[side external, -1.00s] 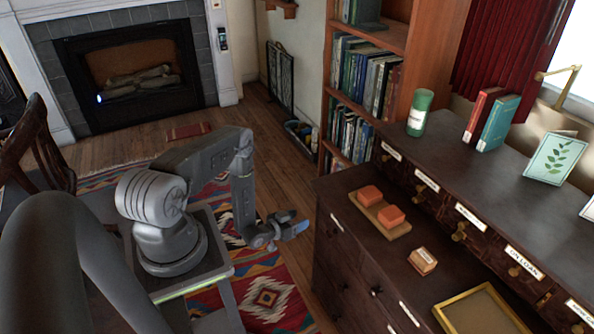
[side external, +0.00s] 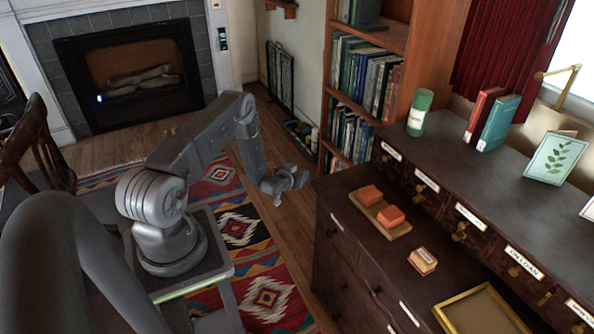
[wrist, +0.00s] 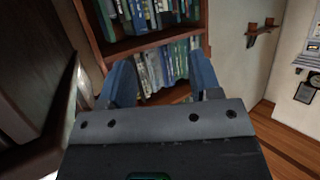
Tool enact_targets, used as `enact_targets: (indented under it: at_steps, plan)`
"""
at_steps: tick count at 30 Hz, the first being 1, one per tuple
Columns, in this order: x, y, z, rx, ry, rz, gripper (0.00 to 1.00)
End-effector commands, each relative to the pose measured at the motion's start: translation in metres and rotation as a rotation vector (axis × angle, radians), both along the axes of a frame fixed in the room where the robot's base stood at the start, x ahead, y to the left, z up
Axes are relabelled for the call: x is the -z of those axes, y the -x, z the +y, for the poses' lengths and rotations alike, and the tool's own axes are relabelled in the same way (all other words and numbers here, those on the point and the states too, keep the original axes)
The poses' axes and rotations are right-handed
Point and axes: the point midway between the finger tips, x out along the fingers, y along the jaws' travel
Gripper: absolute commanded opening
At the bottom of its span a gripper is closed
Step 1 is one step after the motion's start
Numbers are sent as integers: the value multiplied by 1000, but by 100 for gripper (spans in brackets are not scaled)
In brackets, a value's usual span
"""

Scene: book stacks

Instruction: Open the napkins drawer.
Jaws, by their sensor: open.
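A dark wooden cabinet (side external: 335,190) stands at the right in the side view, with labelled drawers in its lower front. A raised row of small drawers with brass knobs and white labels runs along its back. One small drawer label (side external: 522,262) seems to read "ON LOAN"; I cannot make out a napkins label. The drawers I can see look shut. My gripper (side external: 296,179) is open and empty, in the air just left of the cabinet and apart from it. In the wrist view its two blue fingers (wrist: 160,78) are spread, facing a bookcase.
On the cabinet lie a wooden tray (side external: 400,230) with orange blocks, a small labelled block (side external: 423,261) and a gold frame (side external: 447,312). A green canister (side external: 419,113) and books (side external: 498,124) stand on the upper ledge. A bookcase (side external: 408,65) is behind.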

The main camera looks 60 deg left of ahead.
Motion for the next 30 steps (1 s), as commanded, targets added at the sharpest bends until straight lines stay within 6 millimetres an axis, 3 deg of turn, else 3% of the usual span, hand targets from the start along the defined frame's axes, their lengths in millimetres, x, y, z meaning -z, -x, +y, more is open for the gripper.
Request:
enact_targets:
  at_steps: [16,19,23,30]
  plan:
    - [-10,-5,10,-28,8,10,58]
    - [-21,-12,9,-21,7,15,58]
    - [-61,-35,0,9,13,46,58]
    - [-177,-76,-52,92,45,153,58]
